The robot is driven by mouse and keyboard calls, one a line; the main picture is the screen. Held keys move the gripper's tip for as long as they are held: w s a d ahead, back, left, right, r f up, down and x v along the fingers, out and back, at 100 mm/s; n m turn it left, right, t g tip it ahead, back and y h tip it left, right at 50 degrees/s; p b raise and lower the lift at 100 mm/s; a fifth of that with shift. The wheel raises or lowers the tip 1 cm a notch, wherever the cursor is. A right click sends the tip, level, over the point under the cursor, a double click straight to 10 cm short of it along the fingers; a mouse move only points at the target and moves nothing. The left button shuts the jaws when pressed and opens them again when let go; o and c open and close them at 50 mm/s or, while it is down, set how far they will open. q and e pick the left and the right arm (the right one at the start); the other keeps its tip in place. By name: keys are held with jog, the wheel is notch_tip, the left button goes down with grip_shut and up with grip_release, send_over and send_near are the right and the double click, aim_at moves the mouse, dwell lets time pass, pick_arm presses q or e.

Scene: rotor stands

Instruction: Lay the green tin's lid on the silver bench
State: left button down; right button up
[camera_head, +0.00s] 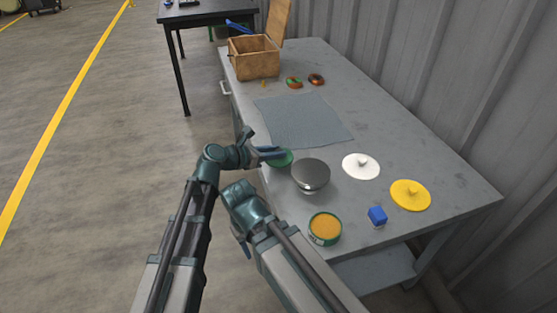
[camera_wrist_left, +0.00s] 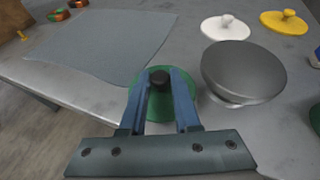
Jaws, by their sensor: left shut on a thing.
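The green lid (camera_head: 284,159) is a flat disc with a black knob (camera_wrist_left: 159,78). My left gripper (camera_head: 272,153) is shut on that knob, and the lid also shows between its fingers in the wrist view (camera_wrist_left: 160,106). The lid is at the near left edge of the silver bench (camera_head: 385,130), left of a silver bowl. I cannot tell whether it touches the bench top. The green tin (camera_head: 325,229) stands open at the near end of the bench, with orange content. My right gripper is not seen; only its arm shows.
The silver bowl (camera_head: 311,175) is close by the lid. A white lid (camera_head: 361,166), a yellow lid (camera_head: 410,195) and a blue cube (camera_head: 377,215) lie to the right. A grey cloth (camera_head: 300,120) lies behind, with a wooden box (camera_head: 253,58) beyond.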

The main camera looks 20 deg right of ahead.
pick_arm(q)
jog(key=shift+w+d+f, duration=0.1)
jog(key=shift+w+d, duration=0.25)
jog(key=shift+d, duration=0.35)
notch_tip(320, 180, down, 4)
jog(key=b, duration=0.3)
jog(key=shift+b, duration=0.4)
jog(key=shift+r, duration=0.25)
jog(key=shift+f, duration=0.1)
jog(key=c, duration=0.6)
grip_release()
